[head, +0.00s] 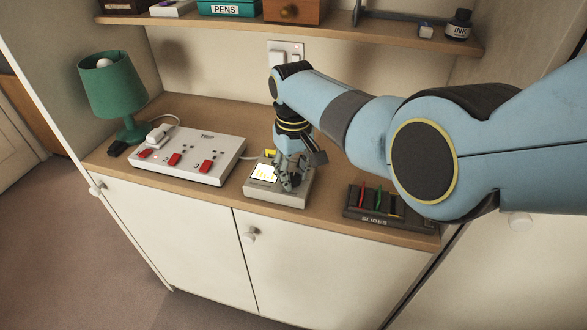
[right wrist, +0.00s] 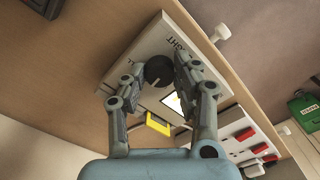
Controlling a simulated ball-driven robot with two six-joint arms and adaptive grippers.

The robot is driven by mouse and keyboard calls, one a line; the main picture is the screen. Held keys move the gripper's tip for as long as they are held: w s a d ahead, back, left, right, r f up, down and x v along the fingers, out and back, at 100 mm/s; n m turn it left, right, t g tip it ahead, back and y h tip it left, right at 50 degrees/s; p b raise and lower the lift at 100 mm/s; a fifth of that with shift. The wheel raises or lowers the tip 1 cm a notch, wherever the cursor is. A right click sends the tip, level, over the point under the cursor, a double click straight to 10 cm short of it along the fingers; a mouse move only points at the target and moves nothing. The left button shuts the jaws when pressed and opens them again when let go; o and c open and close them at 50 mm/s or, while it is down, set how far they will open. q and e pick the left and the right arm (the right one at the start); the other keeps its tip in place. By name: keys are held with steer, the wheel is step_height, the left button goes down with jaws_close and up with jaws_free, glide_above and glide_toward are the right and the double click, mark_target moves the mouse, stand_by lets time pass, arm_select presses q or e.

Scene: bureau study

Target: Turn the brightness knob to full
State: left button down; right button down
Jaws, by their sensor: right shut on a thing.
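The pale grey box (head: 262,194) sits on the cabinet top near its front edge, with a lit screen (head: 264,172) on its top. The dark round brightness knob (right wrist: 158,68) shows in the right wrist view, on the box top (right wrist: 140,42), with a pale mark line on it. My right gripper (head: 291,184) reaches down over the box from above, and its fingers are shut on the knob from both sides. In the head view the fingers hide the knob. Part of the lettering on the box reads "GHT". My left gripper is in neither view.
A white power strip (head: 190,150) with red switches lies left of the box, beside a green lamp (head: 110,85). A yellow part (right wrist: 158,123) is at the box's back. A dark slides rack (head: 375,219) stands to the right. A shelf (head: 340,30) overhangs behind my arm.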

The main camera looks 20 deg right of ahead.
mark_target(293, 176)
steer(key=m+p, duration=0.1)
steer(key=m, duration=0.4)
steer(key=shift+m, duration=0.3)
steer(key=m, duration=0.5)
steer(key=shift+m, duration=0.3)
steer(key=c, duration=1)
jaws_free()
step_height(293, 176, up, 12)
